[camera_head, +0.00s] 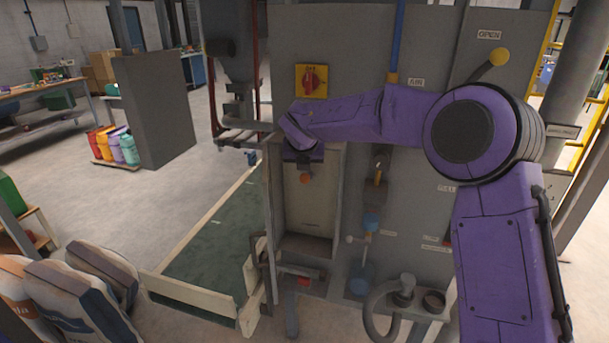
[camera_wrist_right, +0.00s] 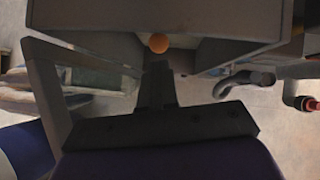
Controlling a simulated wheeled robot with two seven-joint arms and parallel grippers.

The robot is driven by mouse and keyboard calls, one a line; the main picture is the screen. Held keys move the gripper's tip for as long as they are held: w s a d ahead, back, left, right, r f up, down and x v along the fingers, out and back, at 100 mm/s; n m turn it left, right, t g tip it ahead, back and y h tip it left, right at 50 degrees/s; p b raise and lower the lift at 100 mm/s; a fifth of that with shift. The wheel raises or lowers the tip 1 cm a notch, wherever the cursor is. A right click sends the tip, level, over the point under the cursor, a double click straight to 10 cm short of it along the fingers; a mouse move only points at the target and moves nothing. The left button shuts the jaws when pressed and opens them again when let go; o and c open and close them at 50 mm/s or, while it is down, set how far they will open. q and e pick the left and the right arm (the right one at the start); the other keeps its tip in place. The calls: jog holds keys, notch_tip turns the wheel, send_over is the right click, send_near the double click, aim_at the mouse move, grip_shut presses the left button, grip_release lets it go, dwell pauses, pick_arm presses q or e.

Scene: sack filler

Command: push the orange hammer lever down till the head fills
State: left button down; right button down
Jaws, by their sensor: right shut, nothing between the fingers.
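The orange lever's round end (camera_head: 304,179) shows at the front of the grey sack filler's open bay, just below my right gripper (camera_head: 303,158). In the right wrist view the orange end (camera_wrist_right: 158,43) shows just beyond the closed fingertips (camera_wrist_right: 159,66), against the grey housing. My right gripper is shut and empty, pointing down at the bay. I cannot tell whether the fingers touch the lever. The rest of the lever is hidden. My left gripper is in neither view.
A red rotary switch on a yellow plate (camera_head: 311,80) is above my right wrist. A yellow-knobbed handle (camera_head: 498,57) stands at upper right. Blue-capped fittings (camera_head: 371,222) and a hose (camera_head: 380,308) are right of the bay. Filled sacks (camera_head: 80,300) lie at lower left.

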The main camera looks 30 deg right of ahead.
aim_at(305, 177)
jog(key=shift+w, duration=0.15)
jog(key=x, duration=0.6)
jog(key=shift+f, duration=0.25)
dwell(0.3)
